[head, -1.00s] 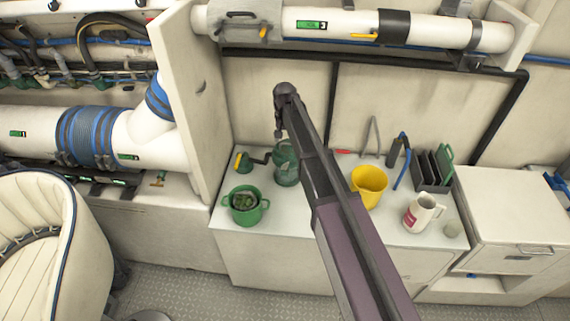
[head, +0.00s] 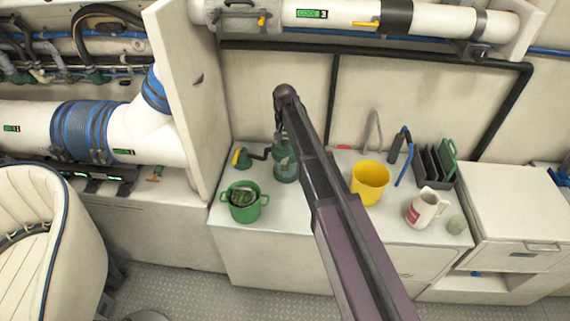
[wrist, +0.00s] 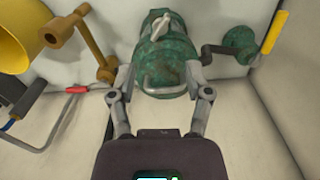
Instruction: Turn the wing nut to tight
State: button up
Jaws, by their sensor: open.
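A mottled green cylindrical housing (head: 285,163) stands on the white counter, partly hidden by my arm in the head view. In the wrist view the green housing (wrist: 165,65) sits at top centre, with a pale wing nut (wrist: 162,27) on it and a curved metal bail handle (wrist: 165,92) nearer my gripper. My gripper (wrist: 164,79) is open, its two fingers spread to either side of the lower part of the housing in that picture. The wing nut is not between the fingertips there. Whether a finger touches the housing I cannot tell.
A green crank with a yellow grip (wrist: 270,32) is close on the wrist view's right; a brown crank-like part (wrist: 85,35) is on its left. A green pot (head: 243,202), yellow bucket (head: 370,182), white jug (head: 424,207) and dark rack (head: 435,166) share the counter.

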aim_at(284, 159)
jog(key=shift+f+b, duration=4.8)
jog(key=shift+f, duration=0.25)
